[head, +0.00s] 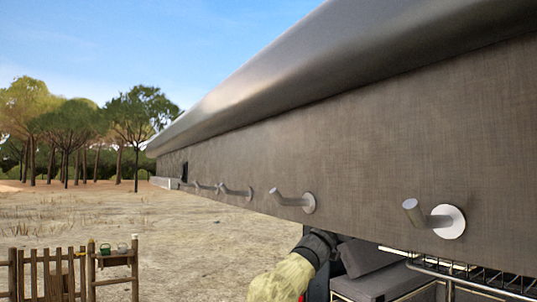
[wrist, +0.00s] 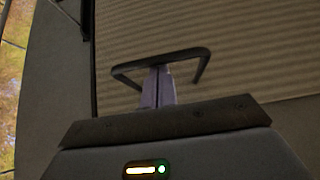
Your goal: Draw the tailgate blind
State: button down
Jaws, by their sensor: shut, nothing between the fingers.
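In the wrist view, a pale ribbed surface (wrist: 225,45), which looks like the blind, fills the upper middle and right. A dark bar handle (wrist: 130,67) with bent ends stands in front of it. My gripper (wrist: 158,70) has its two purple-grey fingers together, with their tips at the middle of the handle's bar. I cannot tell whether the tips touch the bar or are just in front of or behind it. In the head view, neither my gripper, the handle nor the ribbed surface shows.
In the head view, a dark panel (head: 370,140) with several metal pegs (head: 435,218) runs across the right. A wire rack (head: 470,275), a grey case (head: 380,280) and a tan bulky item (head: 283,280) sit below it. A wooden fence (head: 50,275) stands lower left; open ground lies beyond.

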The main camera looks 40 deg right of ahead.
jog(key=s+d+p, duration=0.2)
jog(key=d+p, duration=0.2)
jog(key=d, duration=0.5)
jog(key=shift+f+p, duration=0.2)
jog(key=shift+p, duration=0.2)
dwell(0.4)
jog(key=shift+d, duration=0.15)
